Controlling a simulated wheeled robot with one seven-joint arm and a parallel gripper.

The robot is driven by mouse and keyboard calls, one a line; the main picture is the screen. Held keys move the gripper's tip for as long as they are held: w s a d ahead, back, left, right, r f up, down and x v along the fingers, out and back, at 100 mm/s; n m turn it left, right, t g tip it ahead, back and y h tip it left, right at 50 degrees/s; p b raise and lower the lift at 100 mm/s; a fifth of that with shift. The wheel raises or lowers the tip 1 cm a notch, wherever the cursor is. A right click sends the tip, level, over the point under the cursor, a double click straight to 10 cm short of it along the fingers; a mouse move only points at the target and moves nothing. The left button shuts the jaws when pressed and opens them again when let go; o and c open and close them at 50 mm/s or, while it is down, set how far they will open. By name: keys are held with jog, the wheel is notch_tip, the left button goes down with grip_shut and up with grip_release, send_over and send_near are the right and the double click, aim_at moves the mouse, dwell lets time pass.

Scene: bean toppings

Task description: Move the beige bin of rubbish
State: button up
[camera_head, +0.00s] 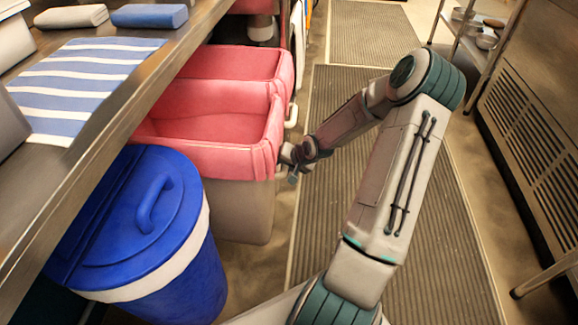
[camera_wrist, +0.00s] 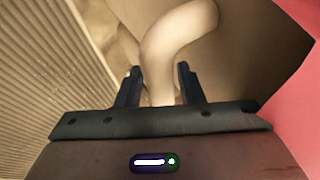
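The beige bin (camera_head: 243,208) stands on the floor beside the counter, with a pink liner (camera_head: 235,160) folded over its rim. It is upright and its inside looks pink; I cannot make out any rubbish. My gripper (camera_head: 291,163) is at the bin's right side, just below the liner's edge. In the wrist view, my gripper (camera_wrist: 158,88) has its two dark fingers apart, with a curved beige handle (camera_wrist: 172,45) running between them. A small gap shows beside the handle, and I see no firm contact. The liner shows at the right edge (camera_wrist: 297,115).
A second pink-lined bin (camera_head: 245,62) stands directly behind. A blue lidded bin (camera_head: 150,225) is close in front, left. The metal counter (camera_head: 110,135) overhangs at left. A ribbed floor mat (camera_head: 345,215) lies right of the bins, with a vented metal unit (camera_head: 545,140) beyond it.

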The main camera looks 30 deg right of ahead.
jog(key=shift+w+f, duration=0.1)
grip_shut()
dwell(1.5)
